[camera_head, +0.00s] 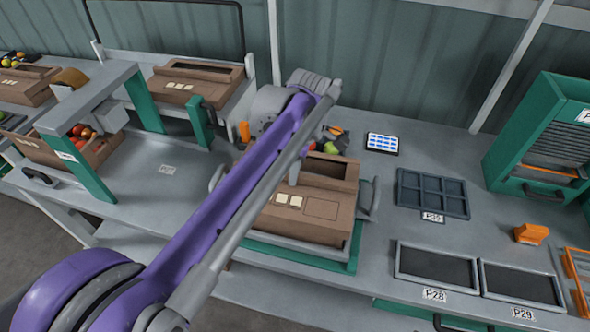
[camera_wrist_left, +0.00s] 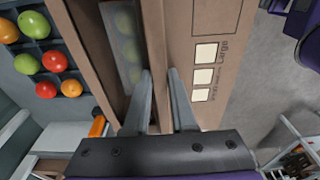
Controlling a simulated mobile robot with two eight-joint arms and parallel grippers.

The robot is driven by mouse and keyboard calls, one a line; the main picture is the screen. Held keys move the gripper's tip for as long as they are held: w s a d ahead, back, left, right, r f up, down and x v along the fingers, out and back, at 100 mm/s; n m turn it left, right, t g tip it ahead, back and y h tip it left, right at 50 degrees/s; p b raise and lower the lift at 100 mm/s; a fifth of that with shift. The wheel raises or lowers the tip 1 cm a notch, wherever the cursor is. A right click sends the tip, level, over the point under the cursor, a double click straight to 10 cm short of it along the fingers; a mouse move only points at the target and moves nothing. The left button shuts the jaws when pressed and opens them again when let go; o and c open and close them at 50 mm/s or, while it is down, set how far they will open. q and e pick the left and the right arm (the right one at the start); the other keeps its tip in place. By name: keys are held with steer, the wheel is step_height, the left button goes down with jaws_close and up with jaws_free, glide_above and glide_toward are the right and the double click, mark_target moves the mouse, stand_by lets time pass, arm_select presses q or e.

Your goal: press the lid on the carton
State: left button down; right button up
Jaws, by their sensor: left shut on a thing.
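The brown carton (camera_head: 300,220) sits on a green and grey stand (camera_head: 352,255) in the middle of the bench. Its lid (camera_wrist_left: 212,45) carries several pale labels. A long opening stays uncovered along one side, with greenish tomatoes (camera_wrist_left: 125,40) dimly visible inside. My left gripper (camera_head: 294,172) reaches down over the carton, partly hidden behind its own purple arm. In the left wrist view, its fingers (camera_wrist_left: 161,80) straddle a brown cardboard edge between the opening and the labelled panel and are shut on it. The arm hides the carton's left part in the head view. My right gripper is not in view.
A dark tray of tomatoes (camera_wrist_left: 36,45) lies beside the carton. A dark compartment tray (camera_head: 432,193), a tablet (camera_head: 382,143) and an orange block (camera_head: 531,234) are on the right. A grey-green gate (camera_head: 92,97) stands on the left. Bench area between carton and compartment tray is clear.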

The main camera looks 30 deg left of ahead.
arm_select(q)
steer(key=shift+f, duration=0.4)
steer(key=c, duration=0.7)
jaws_free()
steer(key=shift+c, duration=1.4)
steer(key=shift+r, duration=0.1)
steer(key=shift+r+p, duration=2.75)
steer(key=shift+r, duration=1.25)
steer(key=shift+s+f, duration=0.1)
steer(key=shift+f, duration=0.05)
